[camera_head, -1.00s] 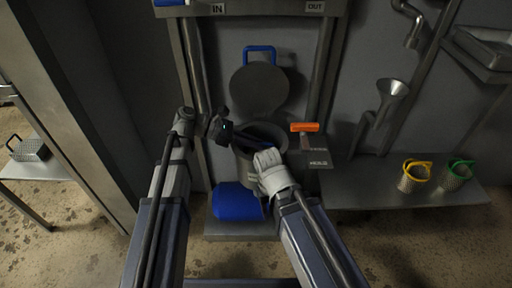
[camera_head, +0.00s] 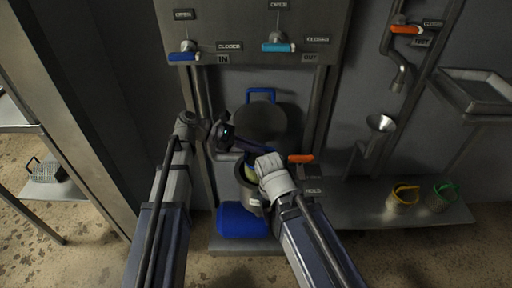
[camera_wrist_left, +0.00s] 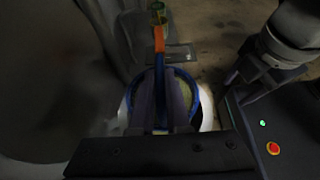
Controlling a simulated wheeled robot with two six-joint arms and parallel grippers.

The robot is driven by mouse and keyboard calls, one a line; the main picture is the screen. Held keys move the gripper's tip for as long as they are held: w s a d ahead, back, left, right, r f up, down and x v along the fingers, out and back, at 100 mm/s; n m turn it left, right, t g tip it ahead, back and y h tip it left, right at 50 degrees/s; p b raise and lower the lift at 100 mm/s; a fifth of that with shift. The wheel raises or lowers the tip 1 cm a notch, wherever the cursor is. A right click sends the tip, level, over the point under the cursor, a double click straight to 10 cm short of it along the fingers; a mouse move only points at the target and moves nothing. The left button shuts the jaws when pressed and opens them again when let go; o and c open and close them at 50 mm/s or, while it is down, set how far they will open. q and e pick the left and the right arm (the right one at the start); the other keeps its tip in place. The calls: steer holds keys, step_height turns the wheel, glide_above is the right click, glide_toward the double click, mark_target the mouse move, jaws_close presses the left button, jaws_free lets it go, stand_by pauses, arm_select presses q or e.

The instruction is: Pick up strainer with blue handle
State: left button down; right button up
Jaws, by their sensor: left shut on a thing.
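The strainer with the blue handle shows in the left wrist view as a blue rim (camera_wrist_left: 194,98) around pale mesh, with its blue handle between the fingers. My left gripper (camera_wrist_left: 163,110) is shut on that handle. In the head view, my left gripper (camera_head: 252,149) reaches in from the left over the grey round vessel (camera_head: 248,197). A bit of the strainer (camera_head: 250,171) shows at the vessel's mouth, and my arms hide the rest. My right gripper (camera_head: 272,172) is beside the vessel's right side, and its fingers cannot be made out.
The round lid (camera_head: 259,122) stands open behind the vessel. A blue object (camera_head: 242,220) is in front of it. An orange-handled valve (camera_head: 301,159) is close on the right. Yellow-handled (camera_head: 403,198) and green-handled (camera_head: 445,198) strainers stand on the right shelf. Blue-handled valves (camera_head: 184,56) are above.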

arm_select(q)
step_height(320, 180, up, 6)
steer(key=p, duration=0.4)
steer(key=shift+r+p, duration=0.1)
steer(key=shift+p, duration=0.2)
arm_select(e)
step_height(320, 180, up, 6)
